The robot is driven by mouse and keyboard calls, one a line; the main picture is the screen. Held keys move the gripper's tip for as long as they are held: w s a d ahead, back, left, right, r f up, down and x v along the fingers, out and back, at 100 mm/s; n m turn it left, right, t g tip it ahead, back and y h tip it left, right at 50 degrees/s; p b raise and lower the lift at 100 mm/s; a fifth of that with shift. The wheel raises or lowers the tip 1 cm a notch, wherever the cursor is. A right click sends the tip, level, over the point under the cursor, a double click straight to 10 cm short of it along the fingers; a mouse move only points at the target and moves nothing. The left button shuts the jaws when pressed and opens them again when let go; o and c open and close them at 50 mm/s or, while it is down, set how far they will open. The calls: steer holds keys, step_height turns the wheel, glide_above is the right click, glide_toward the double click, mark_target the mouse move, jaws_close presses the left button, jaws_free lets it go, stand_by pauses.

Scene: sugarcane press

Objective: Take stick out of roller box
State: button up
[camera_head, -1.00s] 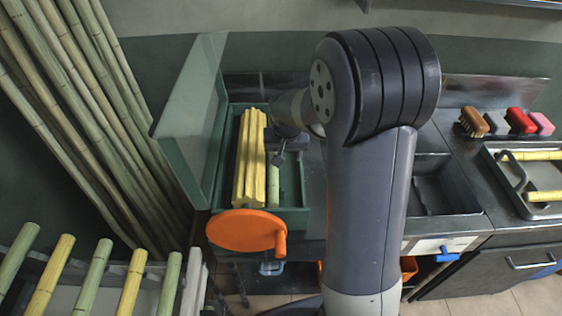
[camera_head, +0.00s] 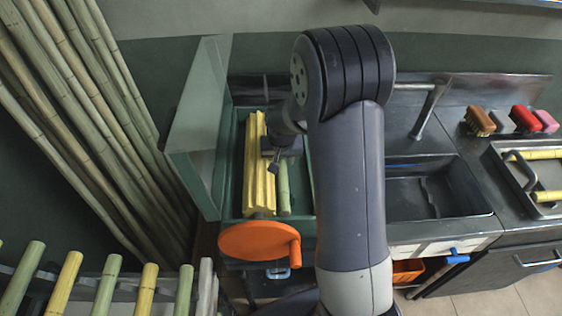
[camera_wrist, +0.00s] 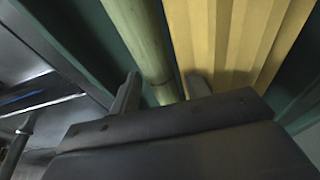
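The roller box (camera_head: 224,190) is a green box with its lid (camera_head: 198,115) standing open. A yellow ridged roller (camera_head: 258,170) lies lengthwise in it. A pale green stick (camera_head: 283,190) lies in the box beside the roller, on its right. My gripper (camera_head: 273,165) is inside the box, over the stick and roller, and hides part of both. In the wrist view the stick (camera_wrist: 143,40) runs between the two fingers of my gripper (camera_wrist: 163,90), which stand apart with small gaps. The yellow roller (camera_wrist: 235,45) is close by the right finger.
An orange crank wheel (camera_head: 258,241) is at the box's front. Tall canes (camera_head: 85,120) lean at the left, and cut sticks (camera_head: 67,283) stand at the lower left. A sink (camera_head: 430,190) and faucet lie right of my arm, then brushes, sponges and a tray (camera_head: 515,195) with yellow sticks.

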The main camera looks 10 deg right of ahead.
steer(key=c, duration=0.9)
jaws_close()
steer(key=shift+r, duration=0.15)
